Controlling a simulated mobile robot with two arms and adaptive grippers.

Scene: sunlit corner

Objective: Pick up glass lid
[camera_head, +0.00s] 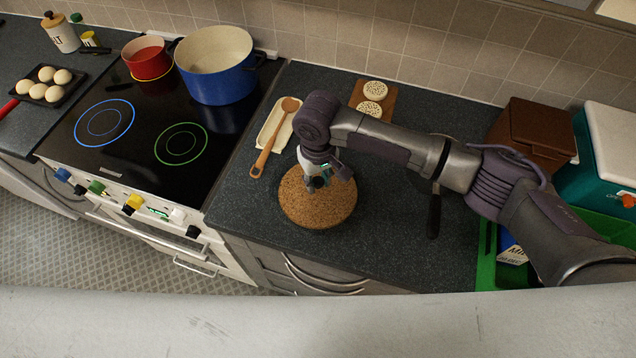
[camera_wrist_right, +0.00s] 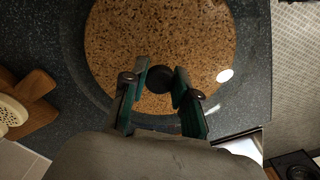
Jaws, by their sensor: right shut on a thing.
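The glass lid shows in the right wrist view as a clear disc with a black knob (camera_wrist_right: 159,79) at its centre. A bright glint lies on its right side. Through the glass I see a round cork mat (camera_head: 318,212) on the dark counter. My right gripper (camera_head: 318,184) points down over the mat, its two fingers on either side of the knob and shut on it. I cannot tell whether the lid touches the mat or hangs just above it. In the head view the glass is barely visible. My left gripper is not in view.
A wooden spoon (camera_head: 274,142) lies on a cream rest left of the mat. A board with two pale rounds (camera_head: 375,89) stands behind. The stove at left holds a blue pot (camera_head: 215,70) and a red pot (camera_head: 146,58). A brown box (camera_head: 533,135) stands right.

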